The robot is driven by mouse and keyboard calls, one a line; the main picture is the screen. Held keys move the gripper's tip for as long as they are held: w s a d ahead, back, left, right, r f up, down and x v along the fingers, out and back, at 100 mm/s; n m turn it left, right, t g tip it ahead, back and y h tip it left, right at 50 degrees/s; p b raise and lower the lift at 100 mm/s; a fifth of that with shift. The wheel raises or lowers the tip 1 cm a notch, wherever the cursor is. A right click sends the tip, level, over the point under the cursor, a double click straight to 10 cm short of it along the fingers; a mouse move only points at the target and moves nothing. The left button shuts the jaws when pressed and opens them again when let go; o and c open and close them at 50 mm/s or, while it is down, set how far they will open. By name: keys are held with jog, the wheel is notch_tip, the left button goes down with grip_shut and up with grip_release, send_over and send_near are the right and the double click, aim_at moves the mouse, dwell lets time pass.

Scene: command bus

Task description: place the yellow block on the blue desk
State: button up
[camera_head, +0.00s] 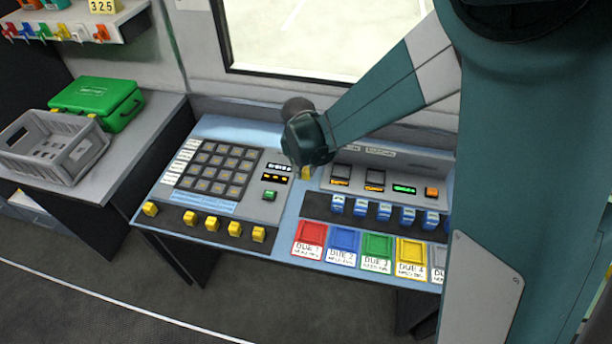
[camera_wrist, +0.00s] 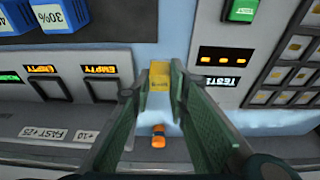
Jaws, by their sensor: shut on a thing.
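The yellow block (camera_wrist: 159,77) sits between the green fingertips of my gripper (camera_wrist: 160,82) in the wrist view, and the gripper is shut on it. In the head view, a small yellow piece of the block (camera_head: 307,172) shows just below my dark green wrist, and the fingers are mostly hidden. The blue desk (camera_head: 293,212) carries grey control panels, and its bare light-blue strip (camera_wrist: 158,30) lies between the panels under the block. I cannot tell whether the block touches the desk.
A button panel (camera_head: 215,170) is left of my gripper, and a panel with displays and blue blocks (camera_head: 384,213) is right. Several yellow blocks (camera_head: 234,229) line the front left edge. Coloured trays (camera_head: 344,240) lie front right. A grey crate (camera_head: 50,145) and green case (camera_head: 97,100) occupy the side table.

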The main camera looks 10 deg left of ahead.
aim_at(306, 172)
jog(key=shift+s+b+x, duration=0.15)
jog(key=shift+s+x, duration=0.05)
jog(key=shift+x, duration=0.65)
jog(key=shift+s+b+x, duration=0.15)
jog(key=shift+s+x, duration=0.05)
jog(key=shift+x, duration=0.65)
jog(key=shift+f, duration=0.25)
jog(key=o, duration=0.9)
jog(key=shift+r, duration=0.2)
jog(key=p+v, duration=0.1)
jog(key=v, duration=1.1)
jog(key=shift+p, duration=0.4)
jog(key=shift+a, duration=0.1)
jog(key=shift+r, duration=0.1)
